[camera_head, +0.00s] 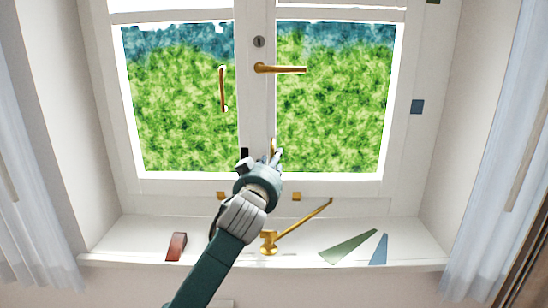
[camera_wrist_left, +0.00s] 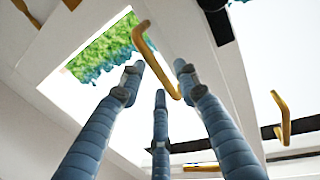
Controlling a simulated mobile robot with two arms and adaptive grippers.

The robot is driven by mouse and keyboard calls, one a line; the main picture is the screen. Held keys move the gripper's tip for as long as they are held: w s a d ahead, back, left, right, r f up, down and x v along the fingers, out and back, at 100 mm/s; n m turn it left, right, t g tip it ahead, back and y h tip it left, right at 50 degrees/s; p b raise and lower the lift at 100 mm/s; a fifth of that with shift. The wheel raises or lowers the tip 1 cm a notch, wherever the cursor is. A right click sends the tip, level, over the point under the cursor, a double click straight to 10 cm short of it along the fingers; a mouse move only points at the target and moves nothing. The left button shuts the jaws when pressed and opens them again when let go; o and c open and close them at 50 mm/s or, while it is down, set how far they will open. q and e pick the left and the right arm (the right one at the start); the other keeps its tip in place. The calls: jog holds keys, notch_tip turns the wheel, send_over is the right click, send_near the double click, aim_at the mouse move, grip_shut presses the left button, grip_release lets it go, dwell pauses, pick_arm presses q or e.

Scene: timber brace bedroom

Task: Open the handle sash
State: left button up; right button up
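The white window has two sashes side by side. A brass lever handle (camera_head: 285,69) lies level, pointing right, on the right sash just below a round lock plate (camera_head: 259,41). An upright brass pull (camera_head: 222,90) is in the left sash's area. My left gripper (camera_head: 262,157) is low at the centre of the window, below the lever. A brass piece (camera_head: 272,147) shows by its fingers. In the left wrist view the fingers (camera_wrist_left: 160,80) are spread, with a bent brass bar (camera_wrist_left: 150,52) between or just beyond their tips; contact cannot be told. My right gripper is not in view.
On the white sill (camera_head: 130,232) are a red wedge (camera_head: 176,247), a brass stay (camera_head: 300,226), a green wedge (camera_head: 348,246) and a blue wedge (camera_head: 379,249). Curtains (camera_head: 505,165) hang at both sides. Another brass bar (camera_wrist_left: 283,118) shows at right in the left wrist view.

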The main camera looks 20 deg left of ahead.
pick_arm(q)
jog(key=shift+w, duration=0.75)
grip_shut()
jog(key=shift+s, duration=0.1)
